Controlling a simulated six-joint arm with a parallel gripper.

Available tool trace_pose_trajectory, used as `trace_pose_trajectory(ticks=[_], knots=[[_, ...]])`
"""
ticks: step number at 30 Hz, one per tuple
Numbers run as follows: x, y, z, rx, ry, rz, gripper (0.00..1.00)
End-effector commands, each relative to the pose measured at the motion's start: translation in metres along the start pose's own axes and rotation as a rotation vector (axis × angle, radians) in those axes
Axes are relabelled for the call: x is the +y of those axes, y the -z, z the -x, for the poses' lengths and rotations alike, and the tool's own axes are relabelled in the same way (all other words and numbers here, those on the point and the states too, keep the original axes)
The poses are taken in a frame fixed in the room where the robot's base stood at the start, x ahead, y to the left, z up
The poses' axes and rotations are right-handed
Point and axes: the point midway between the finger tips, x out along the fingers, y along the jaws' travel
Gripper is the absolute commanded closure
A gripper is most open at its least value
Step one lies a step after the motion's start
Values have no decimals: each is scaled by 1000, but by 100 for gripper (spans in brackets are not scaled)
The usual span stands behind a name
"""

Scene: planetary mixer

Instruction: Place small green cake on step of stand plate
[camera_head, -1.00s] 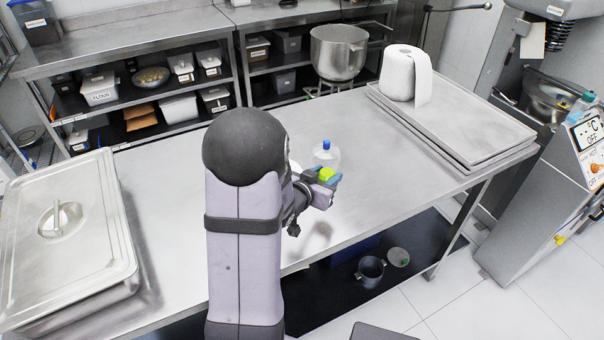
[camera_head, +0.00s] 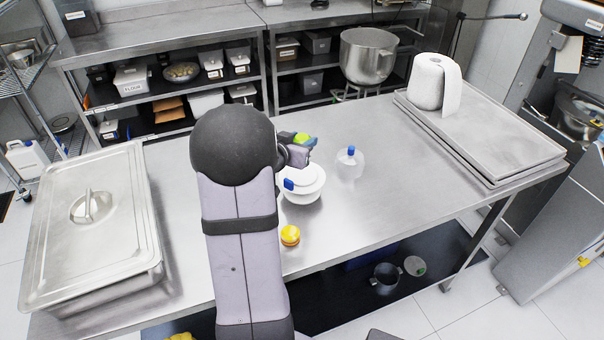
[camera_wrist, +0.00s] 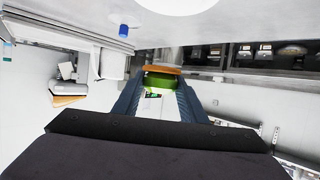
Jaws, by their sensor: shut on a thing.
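The small green cake (camera_head: 302,138) is between the fingers of my gripper (camera_head: 297,150), held above the table. In the wrist view the green cake (camera_wrist: 159,82) sits between both fingers, with an orange-brown layer against its green part. The white stand plate (camera_head: 308,178) stands on the table, below and close to my gripper in the head view. Its left side is partly hidden by my arm, and a small blue item (camera_head: 289,184) shows at its near left edge. A white rounded edge, likely the stand plate (camera_wrist: 172,4), shows at the top of the wrist view.
A yellow-orange cake (camera_head: 290,236) sits near the table's front edge. A clear bottle with a blue cap (camera_head: 350,168) stands right of the stand. A paper roll (camera_head: 428,84) stands on trays (camera_head: 490,135) at the right; a lidded steel pan (camera_head: 95,250) is at the left.

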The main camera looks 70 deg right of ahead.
Motion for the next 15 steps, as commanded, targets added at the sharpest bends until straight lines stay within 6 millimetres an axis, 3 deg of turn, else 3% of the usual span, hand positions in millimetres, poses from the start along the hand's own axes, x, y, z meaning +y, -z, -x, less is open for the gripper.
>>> trace_pose_trajectory(ticks=[15], knots=[[0,-52,-21,0,-1,1,84]])
